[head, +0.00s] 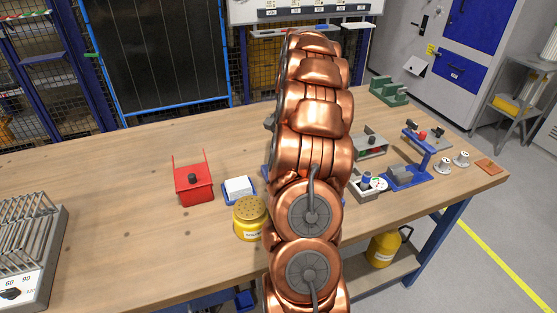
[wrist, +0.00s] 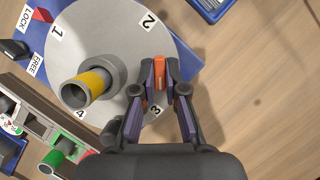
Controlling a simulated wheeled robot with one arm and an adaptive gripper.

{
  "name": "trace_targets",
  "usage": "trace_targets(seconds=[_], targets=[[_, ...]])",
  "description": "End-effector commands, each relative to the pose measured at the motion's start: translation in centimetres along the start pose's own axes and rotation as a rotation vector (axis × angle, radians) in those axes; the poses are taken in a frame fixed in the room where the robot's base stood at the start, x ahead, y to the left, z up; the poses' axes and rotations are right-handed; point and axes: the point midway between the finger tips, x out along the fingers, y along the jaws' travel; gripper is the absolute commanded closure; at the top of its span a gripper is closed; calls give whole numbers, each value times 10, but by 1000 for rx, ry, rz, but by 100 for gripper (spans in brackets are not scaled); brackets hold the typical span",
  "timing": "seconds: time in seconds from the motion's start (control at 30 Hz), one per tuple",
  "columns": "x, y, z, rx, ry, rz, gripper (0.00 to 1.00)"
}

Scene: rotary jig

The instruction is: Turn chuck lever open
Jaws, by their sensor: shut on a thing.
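In the wrist view a round grey disc (wrist: 105,52) carries the numbers 1 to 4. A grey chuck (wrist: 98,80) stands on it and holds a yellow cylinder (wrist: 85,88). An orange lever (wrist: 159,70) shows at the disc's right side, near number 3. My gripper (wrist: 160,80) is shut on the orange lever, one finger on each side of it. A red lever (wrist: 42,15) sits at the disc's upper left, by the LOCK and FREE labels. In the head view my arm hides the disc, the orange lever and my gripper.
In the head view a red box (head: 193,184), a white block (head: 239,187) in a blue tray and a yellow tin (head: 249,219) stand left of my arm. A blue stand (head: 408,176) and a green block (head: 388,92) are to the right. The bench's left middle is clear.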

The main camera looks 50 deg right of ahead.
Motion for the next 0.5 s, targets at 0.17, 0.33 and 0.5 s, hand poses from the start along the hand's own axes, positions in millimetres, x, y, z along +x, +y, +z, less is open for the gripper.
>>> trace_targets(seconds=[0.17,0.33,0.5], targets=[[0,-1,-1,-34,3,12,100],[0,-1,0,-44,2,16,100],[0,-1,0,-44,2,16,100]])
